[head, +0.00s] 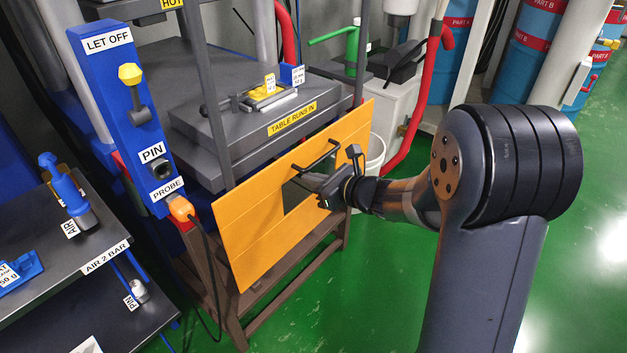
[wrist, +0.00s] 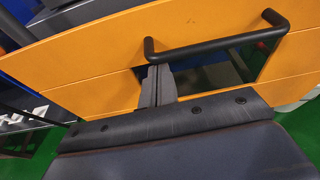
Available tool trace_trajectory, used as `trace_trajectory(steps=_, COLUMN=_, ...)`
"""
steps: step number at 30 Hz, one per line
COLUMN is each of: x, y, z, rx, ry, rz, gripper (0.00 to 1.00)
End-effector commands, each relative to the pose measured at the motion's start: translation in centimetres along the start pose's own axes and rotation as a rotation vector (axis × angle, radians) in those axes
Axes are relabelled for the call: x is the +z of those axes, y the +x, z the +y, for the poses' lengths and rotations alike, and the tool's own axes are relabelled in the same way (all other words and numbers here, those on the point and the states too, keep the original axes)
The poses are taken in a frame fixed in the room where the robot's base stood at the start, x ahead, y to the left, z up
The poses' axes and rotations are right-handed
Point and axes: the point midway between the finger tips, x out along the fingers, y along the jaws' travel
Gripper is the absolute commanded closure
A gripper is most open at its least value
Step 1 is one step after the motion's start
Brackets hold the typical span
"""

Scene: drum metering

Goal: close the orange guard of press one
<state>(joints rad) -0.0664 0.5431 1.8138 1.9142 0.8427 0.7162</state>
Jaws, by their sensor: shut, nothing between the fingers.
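The orange guard (head: 262,209) is a large flat panel with a dark window, hanging low and tilted at the front of the press in the head view. Its top edge is below the press table, and the space above it is open. A black bar handle (head: 315,158) is fixed above the window. In the wrist view the guard (wrist: 90,62) fills the background, and the handle (wrist: 215,44) crosses it. My gripper (head: 318,187) is shut and empty, in front of the window just below the handle. In the wrist view its fingers (wrist: 158,72) point at the handle's left end; I cannot tell whether they touch.
A blue post (head: 118,95) with a yellow knob, and an orange probe plug (head: 181,208) with a hanging cable, stand left of the guard. The press table (head: 225,130) is behind. Green floor is clear at right.

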Motion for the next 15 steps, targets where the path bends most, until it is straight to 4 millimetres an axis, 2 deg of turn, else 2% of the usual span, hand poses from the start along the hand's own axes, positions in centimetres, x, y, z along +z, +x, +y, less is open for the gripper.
trace_trajectory(steps=5, x=0.5, y=-0.1, z=0.0, rx=0.000, ry=0.000, rz=-0.001, gripper=1.00)
trace_trajectory(steps=8, x=1.5, y=-0.5, z=-0.1, rx=0.000, ry=0.000, rz=-0.002, gripper=1.00)
trace_trajectory(steps=11, x=3.2, y=-1.0, z=-0.2, rx=0.000, ry=-0.002, rz=-0.003, gripper=1.00)
trace_trajectory(steps=15, x=6.5, y=-2.0, z=-0.4, rx=0.000, ry=-0.004, rz=-0.005, gripper=1.00)
